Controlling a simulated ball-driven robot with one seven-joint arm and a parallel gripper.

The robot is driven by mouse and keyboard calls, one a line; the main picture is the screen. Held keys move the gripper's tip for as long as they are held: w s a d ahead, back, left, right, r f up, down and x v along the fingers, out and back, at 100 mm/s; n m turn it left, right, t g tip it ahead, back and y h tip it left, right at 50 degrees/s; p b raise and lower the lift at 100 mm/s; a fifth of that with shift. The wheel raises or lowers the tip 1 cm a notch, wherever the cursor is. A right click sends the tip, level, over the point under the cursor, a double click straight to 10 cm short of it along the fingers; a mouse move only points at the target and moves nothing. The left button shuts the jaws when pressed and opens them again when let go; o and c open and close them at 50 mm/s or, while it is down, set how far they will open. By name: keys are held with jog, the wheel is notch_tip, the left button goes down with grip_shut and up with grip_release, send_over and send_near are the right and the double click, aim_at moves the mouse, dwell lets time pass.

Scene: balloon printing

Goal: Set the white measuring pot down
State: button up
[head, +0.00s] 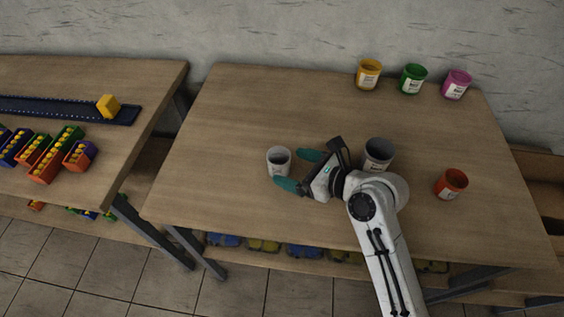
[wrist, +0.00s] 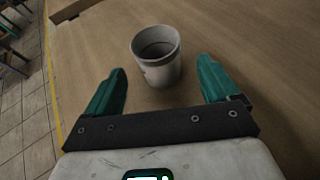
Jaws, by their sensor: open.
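The white measuring pot (head: 278,161) stands upright on the wooden table (head: 240,110), left of my gripper. It also shows in the wrist view (wrist: 157,62), just beyond and between the fingertips, with its open top visible and dark inside. My gripper (head: 300,170) is open, with its two teal fingers pointing left at the pot. In the wrist view the fingers (wrist: 162,82) are spread wide with nothing between them, and they look apart from the pot.
A grey pot (head: 379,154) stands behind my wrist and an orange-red pot (head: 451,183) to the right. Yellow (head: 368,74), green (head: 412,79) and pink (head: 456,84) pots line the back edge. The table left of the white pot is clear. Another table (head: 60,75) stands at left.

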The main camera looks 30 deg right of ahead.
jog(key=v, duration=0.6)
jog(key=shift+s+d+r, duration=0.1)
jog(key=shift+s+d, duration=0.05)
jog(key=shift+s, duration=0.15)
